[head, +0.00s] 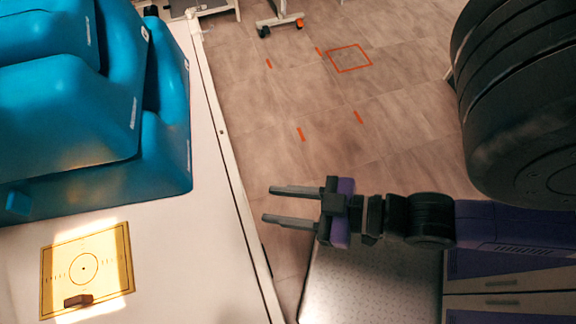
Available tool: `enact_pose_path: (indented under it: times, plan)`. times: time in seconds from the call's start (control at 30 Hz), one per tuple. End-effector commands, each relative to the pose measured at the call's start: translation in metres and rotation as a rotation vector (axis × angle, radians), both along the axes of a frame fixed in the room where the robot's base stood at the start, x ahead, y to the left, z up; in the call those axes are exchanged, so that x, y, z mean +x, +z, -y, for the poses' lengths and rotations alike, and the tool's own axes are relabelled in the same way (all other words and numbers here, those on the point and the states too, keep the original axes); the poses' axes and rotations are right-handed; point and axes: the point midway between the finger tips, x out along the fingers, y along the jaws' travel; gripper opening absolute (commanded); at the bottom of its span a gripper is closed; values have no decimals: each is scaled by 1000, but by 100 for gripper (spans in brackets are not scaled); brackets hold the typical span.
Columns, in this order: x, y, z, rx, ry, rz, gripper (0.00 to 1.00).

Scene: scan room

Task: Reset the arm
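My gripper (268,205) is at the middle of the head view, at the end of my dark arm coming in from the right. Its two grey fingers point left and are spread apart, with nothing between them. It hangs over the gap beside the white table (160,235), and the fingertips lie near the table's right edge in the picture.
Blue padded cushions (70,115) are piled on the table. A yellow mat (110,255) with a circle lies in front, with a small brown block (78,300) on it. A metal plate (370,285) lies below my gripper. Open floor (350,120) shows orange markings.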

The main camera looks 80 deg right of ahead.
Motion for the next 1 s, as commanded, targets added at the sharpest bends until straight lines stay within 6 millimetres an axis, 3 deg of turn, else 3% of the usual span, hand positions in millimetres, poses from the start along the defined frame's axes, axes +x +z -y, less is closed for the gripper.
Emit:
enact_pose_path:
  times: [0.1, 0.2, 1.0]
  plan:
    - [-18, 10, 1, 10, -31, 10, 38]
    - [-22, 15, 1, 13, -41, 18, 38]
    - [-23, 15, 1, 13, -41, 20, 38]
